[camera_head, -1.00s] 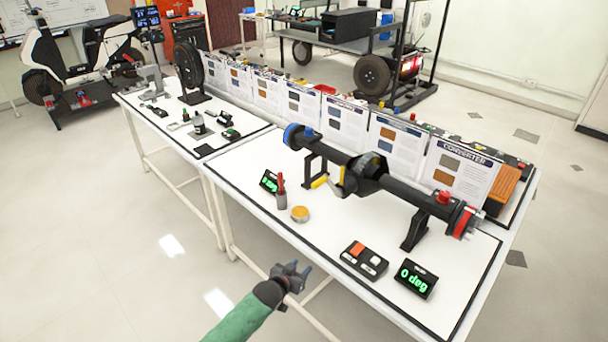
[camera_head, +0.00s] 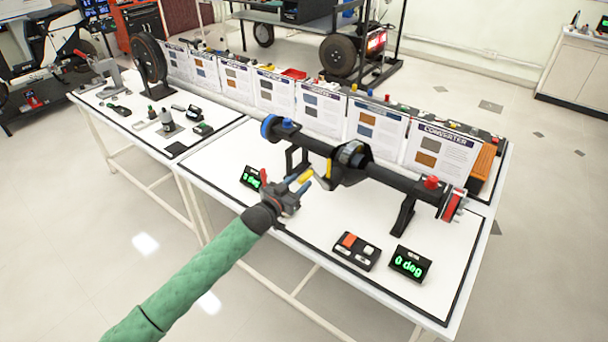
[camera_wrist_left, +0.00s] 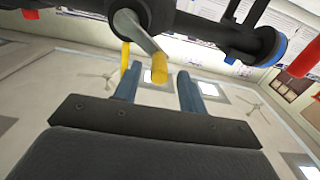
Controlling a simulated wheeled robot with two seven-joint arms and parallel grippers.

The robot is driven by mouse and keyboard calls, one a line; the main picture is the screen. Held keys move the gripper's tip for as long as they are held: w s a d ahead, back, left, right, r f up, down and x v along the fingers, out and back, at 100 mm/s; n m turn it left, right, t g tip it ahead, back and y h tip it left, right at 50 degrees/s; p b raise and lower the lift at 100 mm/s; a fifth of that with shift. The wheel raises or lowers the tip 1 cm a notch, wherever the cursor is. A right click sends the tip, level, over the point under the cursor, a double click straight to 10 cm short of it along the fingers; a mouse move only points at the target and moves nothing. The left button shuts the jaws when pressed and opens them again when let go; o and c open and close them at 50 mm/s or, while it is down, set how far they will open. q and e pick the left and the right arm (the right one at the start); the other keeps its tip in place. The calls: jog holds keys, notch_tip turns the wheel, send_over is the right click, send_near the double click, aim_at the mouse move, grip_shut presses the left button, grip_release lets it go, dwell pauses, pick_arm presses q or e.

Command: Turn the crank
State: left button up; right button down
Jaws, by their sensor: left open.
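The crank has a yellow handle (camera_head: 306,174) on a grey arm, mounted on the black axle (camera_head: 400,178) that lies across stands on the white table. In the left wrist view the yellow handle (camera_wrist_left: 159,68) hangs at the end of the grey crank arm (camera_wrist_left: 137,32). My left gripper (camera_head: 300,182) is open beside the handle, at the table's front side. In the left wrist view its two blue fingers (camera_wrist_left: 159,76) stand on either side of the handle tip, with gaps visible. How deep the handle sits between them is unclear. My right gripper is out of view.
A display (camera_head: 410,263) reads 0 deg beside a button box (camera_head: 356,250) at the table's front right. Another small display (camera_head: 251,178) stands left of my gripper. Upright info panels (camera_head: 375,125) line the back. My gripper hides part of the tabletop.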

aim_at(305, 175)
pick_arm(q)
jog(key=p+x, duration=0.1)
jog(key=x, duration=0.1)
jog(key=shift+w+d+r, duration=0.15)
jog(key=shift+w+d, duration=0.35)
jog(key=shift+w, duration=0.1)
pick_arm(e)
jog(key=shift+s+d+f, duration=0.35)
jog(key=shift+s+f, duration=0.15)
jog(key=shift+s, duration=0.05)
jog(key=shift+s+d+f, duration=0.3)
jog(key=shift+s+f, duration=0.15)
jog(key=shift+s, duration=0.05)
pick_arm(q)
grip_shut()
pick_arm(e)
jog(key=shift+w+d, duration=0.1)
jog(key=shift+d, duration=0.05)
